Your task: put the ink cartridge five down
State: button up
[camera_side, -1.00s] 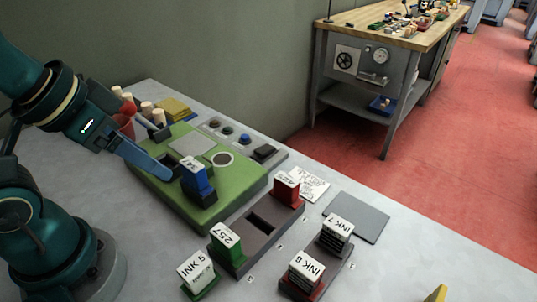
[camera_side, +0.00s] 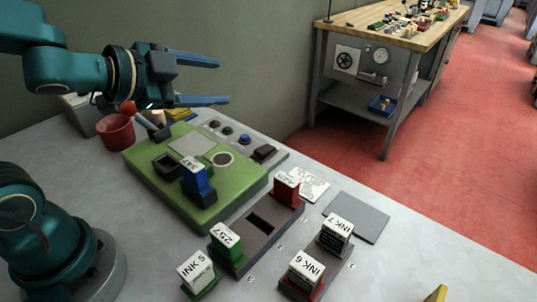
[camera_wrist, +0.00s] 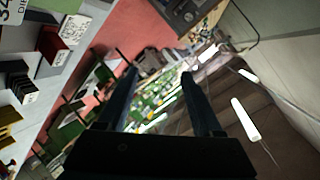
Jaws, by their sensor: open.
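The ink cartridge five (camera_side: 196,272), a white-topped block labelled INK 5 with a green foot, stands on the grey table at the front, left of the dark rack. My gripper (camera_side: 221,81) is open and empty, raised at the upper left with its fingers pointing right, high above the table and well apart from the cartridge. In the wrist view my gripper (camera_wrist: 160,77) shows two spread dark fingers with nothing between them; that view looks across the room, and I cannot make out cartridge five there.
The dark rack (camera_side: 262,224) holds a green block marked 257 and a red block, with an empty slot between. INK 6 (camera_side: 304,272) and INK 7 (camera_side: 335,237) stand in another holder. A green device (camera_side: 230,192) carries a blue block. A grey pad (camera_side: 362,222) lies clear; a red cup (camera_side: 115,130) stands behind.

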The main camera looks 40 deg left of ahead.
jog(key=s+d+f+m+g+h, duration=0.2)
jog(key=f, duration=0.1)
jog(key=s+d+f+m+g+h, duration=0.2)
jog(key=f+m+h, duration=0.1)
jog(key=f, duration=0.1)
jog(key=s+d+f+m+g+h, duration=0.2)
jog(key=f+g, duration=0.1)
jog(key=shift+d+f+m+h, duration=0.1)
jog(key=shift+f+m+h, duration=0.25)
jog(key=shift+m+h, duration=0.05)
jog(key=s+f+m+g+h, duration=0.1)
jog(key=s+f+g+h, duration=0.1)
jog(key=s+g+h, duration=0.3)
jog(key=g, duration=0.2)
send_near(203, 279)
jog(key=shift+s+d+r, duration=0.15)
jog(key=shift+s+r, duration=0.1)
jog(key=shift+s, duration=0.05)
jog(key=shift+f+n, duration=0.15)
jog(key=shift+n, duration=0.25)
jog(key=shift+d+f+t, duration=0.2)
jog(key=shift+d+t, duration=0.1)
jog(key=shift+d, duration=0.05)
jog(key=shift+x, duration=5.55)
jog(key=shift+w+f, duration=0.1)
jog(key=shift+f, duration=0.1)
